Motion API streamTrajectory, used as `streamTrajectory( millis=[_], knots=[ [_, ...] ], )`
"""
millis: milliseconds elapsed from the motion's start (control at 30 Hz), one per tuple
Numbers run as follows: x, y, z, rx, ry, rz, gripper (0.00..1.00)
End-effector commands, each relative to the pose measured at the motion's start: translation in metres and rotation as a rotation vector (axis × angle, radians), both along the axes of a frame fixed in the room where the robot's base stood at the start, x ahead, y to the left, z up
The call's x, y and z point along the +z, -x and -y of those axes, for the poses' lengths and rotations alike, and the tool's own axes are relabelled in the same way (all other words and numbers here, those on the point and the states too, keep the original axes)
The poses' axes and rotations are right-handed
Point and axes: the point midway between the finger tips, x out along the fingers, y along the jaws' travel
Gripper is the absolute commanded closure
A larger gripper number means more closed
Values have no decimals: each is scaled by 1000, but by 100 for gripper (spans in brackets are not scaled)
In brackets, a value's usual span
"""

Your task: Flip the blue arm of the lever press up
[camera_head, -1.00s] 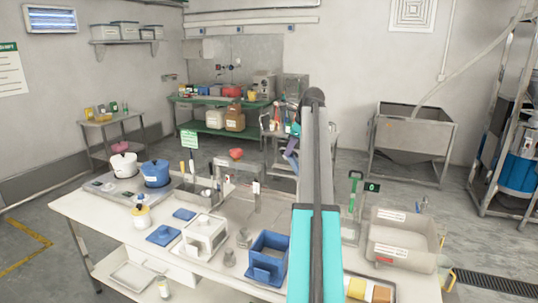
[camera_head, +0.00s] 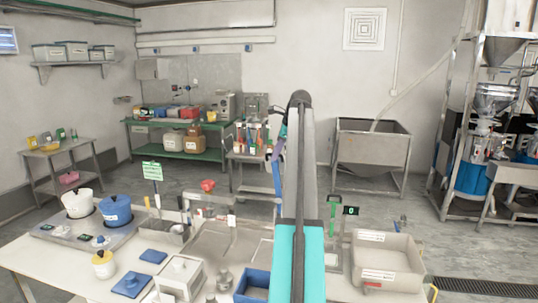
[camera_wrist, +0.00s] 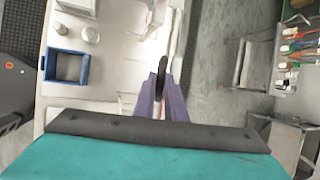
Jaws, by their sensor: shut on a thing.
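My gripper (camera_wrist: 162,88) shows two purple fingers in the wrist view, closed around a dark, narrow, rounded piece (camera_wrist: 162,70). I cannot tell whether this piece belongs to the blue arm of the lever press. In the head view my own arm covers the middle of the bench. One bluish-purple finger of my gripper (camera_head: 277,177) shows just left of the arm, and its tip is unclear. A red-knobbed device (camera_head: 208,185) stands left of it, and a green-handled device (camera_head: 332,208) stands right of it. No blue press arm can be clearly made out.
A steel hopper (camera_head: 372,150) stands behind.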

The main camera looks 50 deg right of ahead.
Motion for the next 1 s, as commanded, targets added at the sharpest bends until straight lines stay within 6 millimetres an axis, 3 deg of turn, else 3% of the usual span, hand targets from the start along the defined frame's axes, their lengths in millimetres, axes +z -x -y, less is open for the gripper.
streamTrajectory(
  millis=[33,367,400,433,1000],
  knots=[
    [-10,4,5,-5,2,-15,100],
    [-10,-1,0,2,1,-15,100],
    [-10,-1,0,3,0,-15,84],
    [-10,-2,-1,3,0,-15,82],
    [4,-2,-6,8,0,-9,82]
  ],
)
